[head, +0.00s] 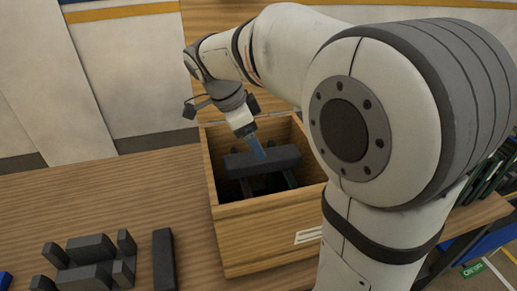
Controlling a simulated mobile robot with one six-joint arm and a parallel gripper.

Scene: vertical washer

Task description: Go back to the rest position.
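My gripper (257,148) points down into the open wooden box (270,238), near the middle of the opening. Its bluish finger end is small and overlaps a dark grey bar (285,158) in the picture. I cannot tell whether it touches or holds the bar, or whether the fingers are open or shut. The bar lies across the inside of the box, with other dark parts below it. My arm reaches over from the right, bent, and covers the right side of the box.
Several dark grey blocks stand on the wooden table at the lower left, with a longer dark bar (164,259) beside them. A blue thing (5,281) shows at the left edge. Dark green parts (490,173) sit at the far right.

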